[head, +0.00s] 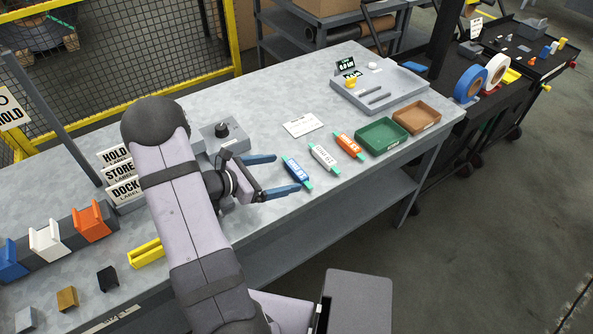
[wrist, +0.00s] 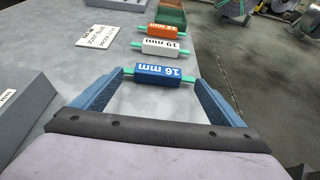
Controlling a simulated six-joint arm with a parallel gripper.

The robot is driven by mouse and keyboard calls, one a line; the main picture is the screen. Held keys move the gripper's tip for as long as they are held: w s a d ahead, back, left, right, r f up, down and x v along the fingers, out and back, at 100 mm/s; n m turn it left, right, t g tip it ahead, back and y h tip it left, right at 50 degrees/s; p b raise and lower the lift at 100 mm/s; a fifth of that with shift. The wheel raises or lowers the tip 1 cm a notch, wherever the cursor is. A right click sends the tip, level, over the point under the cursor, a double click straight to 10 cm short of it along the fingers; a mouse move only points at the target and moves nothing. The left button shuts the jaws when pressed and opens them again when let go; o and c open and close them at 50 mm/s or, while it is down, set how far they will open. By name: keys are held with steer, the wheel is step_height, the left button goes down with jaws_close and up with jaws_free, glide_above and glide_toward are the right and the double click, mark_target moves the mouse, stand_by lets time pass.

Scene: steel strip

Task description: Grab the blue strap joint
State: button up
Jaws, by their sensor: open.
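The blue strap joint (head: 295,173) lies on the grey steel bench, a blue block with white lettering and green strap ends. In the wrist view the blue strap joint (wrist: 165,71) reads "16 mm" and lies ahead, centred between the fingers. My gripper (head: 288,174) is open and empty, its two blue fingers pointing toward the joint. In the wrist view my gripper (wrist: 160,78) shows a finger on each side, apart from the blue block. A white strap joint (head: 323,156) and an orange strap joint (head: 349,145) lie in a row beyond it.
A green tray (head: 384,149) and a brown tray (head: 437,126) stand past the joints. A white card (head: 302,125) lies behind the row. A grey box with a black knob (head: 222,130) stands beside my gripper. The bench's front edge is close to the joints.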

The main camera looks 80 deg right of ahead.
mark_target(292, 171)
steer(key=shift+p+x, duration=1.05)
steer(key=shift+x, duration=1.5)
steer(key=shift+w+f, duration=0.2)
steer(key=c, duration=1.2)
